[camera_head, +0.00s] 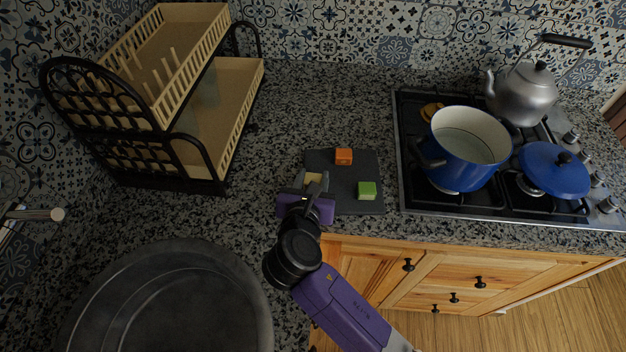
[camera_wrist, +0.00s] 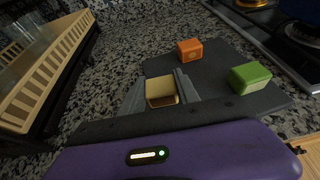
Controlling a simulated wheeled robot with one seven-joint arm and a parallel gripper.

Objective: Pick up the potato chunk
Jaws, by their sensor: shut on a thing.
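The potato chunk (camera_wrist: 161,91) is a pale tan block with a brownish edge, held between the two grey fingers of my gripper (camera_wrist: 161,95) in the wrist view. In the head view the chunk (camera_head: 314,178) shows as a small tan patch between the fingers of my gripper (camera_head: 314,182), over the left part of the dark board (camera_head: 345,185). I cannot tell whether the chunk touches the board. Part of its sides is hidden by the fingers.
An orange cube (camera_head: 344,156) and a green block (camera_head: 367,190) lie on the board to the right. A dish rack (camera_head: 190,100) stands left. A blue pot (camera_head: 465,150), lidded pan (camera_head: 553,170) and kettle (camera_head: 523,95) are on the stove. A dark round basin (camera_head: 165,310) is at front left.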

